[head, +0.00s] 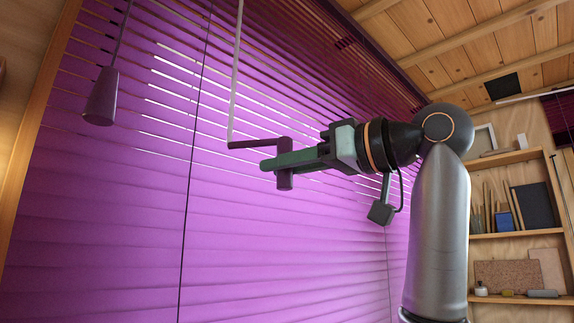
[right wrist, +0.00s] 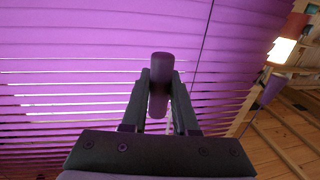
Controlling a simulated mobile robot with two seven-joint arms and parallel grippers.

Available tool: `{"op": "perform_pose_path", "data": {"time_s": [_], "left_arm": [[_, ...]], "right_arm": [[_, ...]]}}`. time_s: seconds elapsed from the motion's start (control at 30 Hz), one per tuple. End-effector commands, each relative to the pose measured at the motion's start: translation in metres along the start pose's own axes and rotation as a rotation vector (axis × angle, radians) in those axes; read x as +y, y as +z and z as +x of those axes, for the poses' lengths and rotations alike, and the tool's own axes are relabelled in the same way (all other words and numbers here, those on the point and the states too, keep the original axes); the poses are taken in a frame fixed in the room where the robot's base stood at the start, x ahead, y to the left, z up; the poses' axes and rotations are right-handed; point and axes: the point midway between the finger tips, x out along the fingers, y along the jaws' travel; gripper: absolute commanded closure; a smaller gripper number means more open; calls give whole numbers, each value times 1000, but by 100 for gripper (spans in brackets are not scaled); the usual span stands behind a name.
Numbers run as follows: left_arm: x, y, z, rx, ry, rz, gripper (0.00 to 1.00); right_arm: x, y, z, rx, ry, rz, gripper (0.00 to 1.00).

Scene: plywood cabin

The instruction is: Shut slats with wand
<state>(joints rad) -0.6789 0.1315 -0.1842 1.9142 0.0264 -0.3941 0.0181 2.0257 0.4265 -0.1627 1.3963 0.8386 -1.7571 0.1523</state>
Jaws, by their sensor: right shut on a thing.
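The blind (head: 120,210) has wide purple slats and fills the left and middle of the head view. Its lower slats lie nearly flat together, while thin bright gaps show between slats higher up. The wand (head: 234,80) is a pale rod hanging in front of the blind, with a dark crank arm at its lower end. My right gripper (head: 280,162) is shut on the dark purple crank handle (head: 285,183), which sticks out above and below the fingers. In the right wrist view the handle (right wrist: 160,65) stands between both fingers. My left gripper is not in view.
A purple cord pull (head: 101,95) hangs at the left, clear of the wand. Wooden shelves (head: 515,235) with books and small items stand at the right. A lit lamp (right wrist: 282,50) shows in the right wrist view.

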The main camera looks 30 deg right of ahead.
Motion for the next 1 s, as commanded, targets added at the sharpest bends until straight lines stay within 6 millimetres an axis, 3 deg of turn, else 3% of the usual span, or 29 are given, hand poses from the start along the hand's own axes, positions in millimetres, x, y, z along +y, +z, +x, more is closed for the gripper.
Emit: {"op": "perform_pose_path", "data": {"time_s": [0.87, 0.9, 1.0], "left_arm": [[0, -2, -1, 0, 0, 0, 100], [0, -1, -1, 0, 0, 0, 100], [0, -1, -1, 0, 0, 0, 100]], "right_arm": [[0, -3, 1, 9, -45, 2, 100], [0, -3, 1, 9, -45, 2, 68], [0, -2, 1, 7, -45, 2, 57]]}}
